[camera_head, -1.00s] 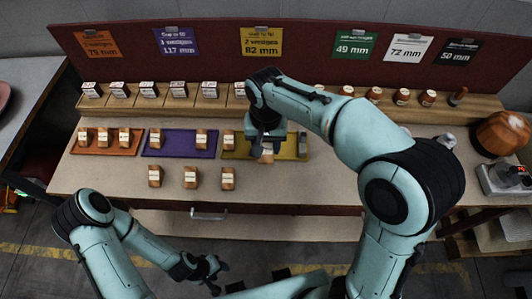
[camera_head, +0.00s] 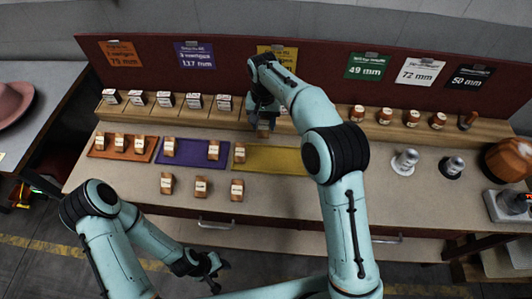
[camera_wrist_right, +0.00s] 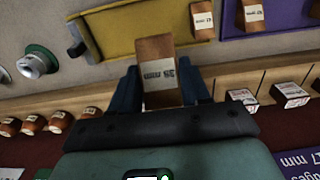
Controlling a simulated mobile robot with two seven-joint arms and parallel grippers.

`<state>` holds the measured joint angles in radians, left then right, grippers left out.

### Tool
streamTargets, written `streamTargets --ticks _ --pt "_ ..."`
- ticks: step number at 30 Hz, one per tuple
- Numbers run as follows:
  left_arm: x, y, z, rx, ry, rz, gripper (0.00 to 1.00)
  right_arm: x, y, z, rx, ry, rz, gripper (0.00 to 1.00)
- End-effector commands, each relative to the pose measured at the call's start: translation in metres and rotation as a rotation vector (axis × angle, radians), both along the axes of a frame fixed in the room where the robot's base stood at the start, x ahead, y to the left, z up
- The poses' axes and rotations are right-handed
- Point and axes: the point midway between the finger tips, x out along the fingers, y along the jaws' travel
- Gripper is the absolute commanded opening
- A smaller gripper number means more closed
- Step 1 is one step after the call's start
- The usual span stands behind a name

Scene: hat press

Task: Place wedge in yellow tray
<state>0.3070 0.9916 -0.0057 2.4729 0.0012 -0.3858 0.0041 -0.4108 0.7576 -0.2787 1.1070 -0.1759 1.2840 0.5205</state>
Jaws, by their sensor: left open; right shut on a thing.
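The yellow tray (camera_head: 275,160) lies on the table in the head view, its right end hidden by my right arm. One wooden wedge (camera_head: 239,153) sits at its left end; both tray (camera_wrist_right: 120,35) and wedge (camera_wrist_right: 202,18) show in the right wrist view. My right gripper (camera_head: 263,125) is shut on another wooden wedge (camera_head: 263,132) with a white label, held near the tray's back edge. In the right wrist view that wedge (camera_wrist_right: 156,60) is between the fingers and overlaps the tray edge. My left gripper (camera_head: 213,275) is open and empty, low in front of the table.
A purple tray (camera_head: 195,153) and an orange tray (camera_head: 122,147) hold wedges to the left. Several loose wedges (camera_head: 201,187) lie in front. A wooden shelf (camera_head: 180,113) with labelled blocks runs behind.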

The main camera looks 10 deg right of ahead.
Motion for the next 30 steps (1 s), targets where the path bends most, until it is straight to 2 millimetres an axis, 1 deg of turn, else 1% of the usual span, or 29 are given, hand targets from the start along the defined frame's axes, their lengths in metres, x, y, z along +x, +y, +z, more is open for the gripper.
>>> streamTargets --ticks 1,6,10,13,20,24,27,30 --pt "-0.009 0.000 -0.008 0.000 0.010 0.000 0.47 -0.004 -0.001 -0.022 -0.002 0.011 -0.001 0.16" --pt "-0.017 0.000 -0.015 0.000 0.019 0.000 0.47 -0.004 0.000 -0.067 -0.002 0.009 -0.001 0.16" --pt "-0.019 0.000 -0.018 0.000 0.022 0.000 0.47 -0.003 -0.001 -0.096 -0.002 0.006 -0.001 0.16" --pt "-0.020 0.000 -0.019 0.000 0.024 0.001 0.47 -0.002 0.000 -0.109 -0.001 0.003 -0.001 0.16" --pt "-0.021 0.000 -0.020 0.000 0.024 0.001 0.47 -0.002 0.000 -0.125 -0.001 0.002 0.000 0.16" --pt "-0.022 0.000 -0.021 0.000 0.025 0.000 0.47 -0.002 -0.001 -0.146 -0.002 0.006 -0.001 0.16" --pt "-0.022 0.000 -0.022 0.000 0.026 0.000 0.47 -0.002 0.000 -0.158 -0.001 0.002 -0.001 0.16" --pt "-0.022 0.000 -0.022 0.000 0.026 0.000 0.47 -0.002 0.000 -0.159 -0.001 0.001 0.000 0.16"
